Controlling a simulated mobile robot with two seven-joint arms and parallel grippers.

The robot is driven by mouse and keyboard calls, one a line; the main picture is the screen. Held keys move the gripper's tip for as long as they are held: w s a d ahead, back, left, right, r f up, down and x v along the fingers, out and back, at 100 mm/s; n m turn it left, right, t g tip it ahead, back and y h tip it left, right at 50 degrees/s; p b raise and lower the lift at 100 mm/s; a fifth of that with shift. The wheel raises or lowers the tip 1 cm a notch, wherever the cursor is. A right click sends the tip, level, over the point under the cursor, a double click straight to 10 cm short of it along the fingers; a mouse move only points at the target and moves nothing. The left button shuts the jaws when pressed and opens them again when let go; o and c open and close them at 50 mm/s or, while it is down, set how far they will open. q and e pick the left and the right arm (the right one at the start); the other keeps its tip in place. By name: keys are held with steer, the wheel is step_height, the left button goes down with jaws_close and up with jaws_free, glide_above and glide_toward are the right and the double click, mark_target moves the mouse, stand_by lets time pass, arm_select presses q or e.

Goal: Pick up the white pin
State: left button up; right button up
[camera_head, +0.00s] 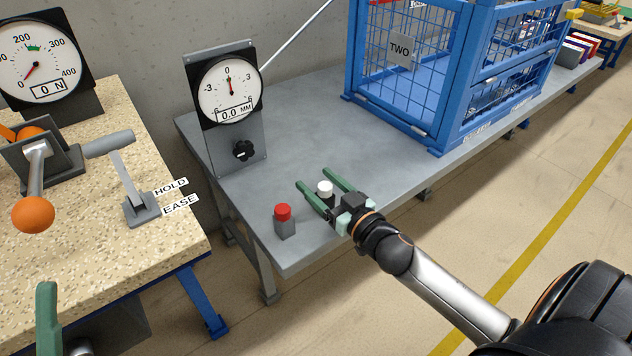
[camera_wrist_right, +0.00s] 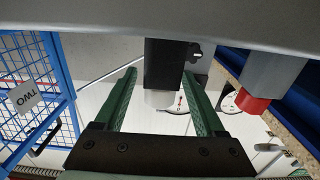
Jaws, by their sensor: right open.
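The white pin (camera_head: 325,188) stands on the grey table, its white top showing between the fingers of my right gripper (camera_head: 312,177). That gripper is open, with one green finger on each side of the pin and its tips reaching past it. In the right wrist view, the pin's white end (camera_wrist_right: 160,98) and dark body appear between the two green fingers (camera_wrist_right: 165,85), with gaps on both sides.
A red-topped grey pin (camera_head: 284,222) stands close left of my right gripper, near the front edge of the table (camera_head: 315,125). A dial gauge (camera_head: 230,92) stands behind. A blue cage (camera_head: 412,75) is at the right. A speckled bench with levers (camera_head: 110,260) is at the left.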

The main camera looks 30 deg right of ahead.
steer(key=shift+w, duration=0.65)
steer(key=shift+a, duration=0.1)
jaws_close()
stand_by(0.6)
